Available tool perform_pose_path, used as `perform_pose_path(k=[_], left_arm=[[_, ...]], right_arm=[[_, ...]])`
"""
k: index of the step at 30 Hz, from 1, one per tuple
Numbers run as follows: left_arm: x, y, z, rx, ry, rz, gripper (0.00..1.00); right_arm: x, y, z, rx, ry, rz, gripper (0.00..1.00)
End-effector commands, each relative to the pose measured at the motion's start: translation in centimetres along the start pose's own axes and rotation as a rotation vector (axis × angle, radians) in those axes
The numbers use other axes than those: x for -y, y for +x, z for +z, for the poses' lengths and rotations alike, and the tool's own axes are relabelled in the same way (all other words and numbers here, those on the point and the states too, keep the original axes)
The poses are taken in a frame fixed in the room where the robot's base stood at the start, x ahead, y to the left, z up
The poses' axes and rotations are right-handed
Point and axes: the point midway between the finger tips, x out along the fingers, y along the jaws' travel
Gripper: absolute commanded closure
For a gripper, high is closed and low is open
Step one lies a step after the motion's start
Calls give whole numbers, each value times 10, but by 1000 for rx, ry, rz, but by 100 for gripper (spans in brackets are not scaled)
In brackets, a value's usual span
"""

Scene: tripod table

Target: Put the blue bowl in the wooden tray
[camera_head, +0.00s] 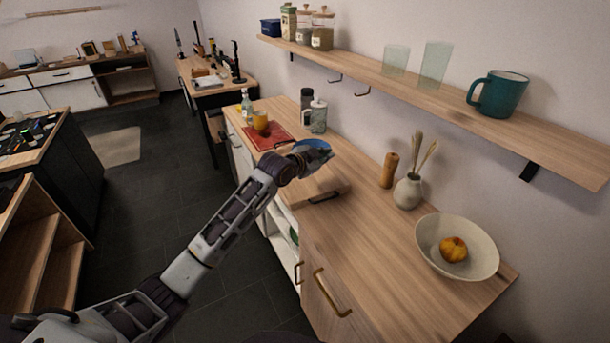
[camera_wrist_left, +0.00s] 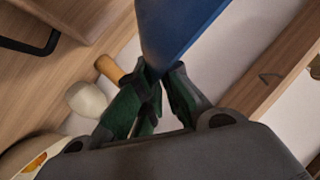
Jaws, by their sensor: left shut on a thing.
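The blue bowl (camera_head: 318,144) is held at the end of my left arm, over the far part of the wooden counter. My left gripper (camera_head: 308,155) is shut on its rim and hides part of it. In the left wrist view the bowl (camera_wrist_left: 176,32) rises as a blue face from between the green-black fingertips (camera_wrist_left: 160,82). The wooden tray (camera_head: 326,187) with a dark handle lies on the counter just below and right of the gripper; my arm covers part of it. Its handle edge also shows at the upper left of the left wrist view (camera_wrist_left: 72,22). My right gripper is not in view.
A red board (camera_head: 266,136) with an orange drink, a bottle and a glass jar (camera_head: 315,117) stand beyond the tray. A wooden mill (camera_head: 389,170), a vase (camera_head: 408,190) and a white bowl (camera_head: 430,250) are to the right. A wall shelf (camera_head: 440,95) hangs above.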

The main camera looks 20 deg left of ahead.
Motion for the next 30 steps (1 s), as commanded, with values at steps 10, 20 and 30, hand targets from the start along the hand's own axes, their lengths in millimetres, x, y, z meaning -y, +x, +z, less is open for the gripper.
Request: perform_pose_path(k=[10, 20, 30], left_arm=[[-18, 11, 26, 1, -2, 0, 100], [-33, 20, 48, -2, 0, -2, 100], [-34, 20, 49, -1, 0, -1, 100]], right_arm=[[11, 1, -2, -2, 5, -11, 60], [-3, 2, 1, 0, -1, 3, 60], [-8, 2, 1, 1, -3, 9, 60]])
